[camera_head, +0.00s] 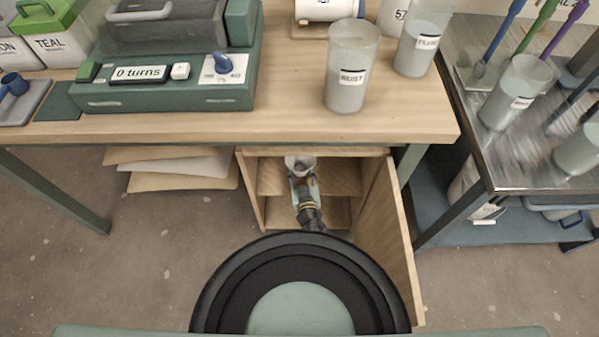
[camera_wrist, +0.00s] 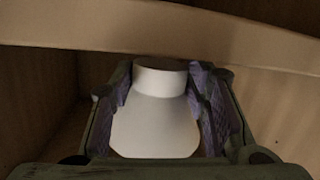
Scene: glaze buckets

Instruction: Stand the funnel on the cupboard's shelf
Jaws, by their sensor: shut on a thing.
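The funnel (camera_wrist: 155,120) is white and fills the space between my gripper's (camera_wrist: 163,95) two purple-padded fingers in the wrist view. My gripper is shut on it. In the head view the funnel (camera_head: 300,162) shows as a small pale round shape at the end of my gripper (camera_head: 303,180), inside the open cupboard (camera_head: 392,215) under the table. The shelf (camera_head: 341,180) runs across the cupboard's inside. I cannot tell whether the funnel touches the shelf. In the wrist view a wooden board (camera_wrist: 240,45) crosses just beyond the funnel.
The cupboard's door (camera_head: 395,240) stands open on the right. The table (camera_head: 290,125) overhangs the cupboard. On it are a RUST bucket (camera_head: 350,92), a second bucket (camera_head: 416,58) and a green machine (camera_head: 165,95). Boards (camera_head: 180,165) lie left of the cupboard. A metal cart (camera_head: 520,165) stands right.

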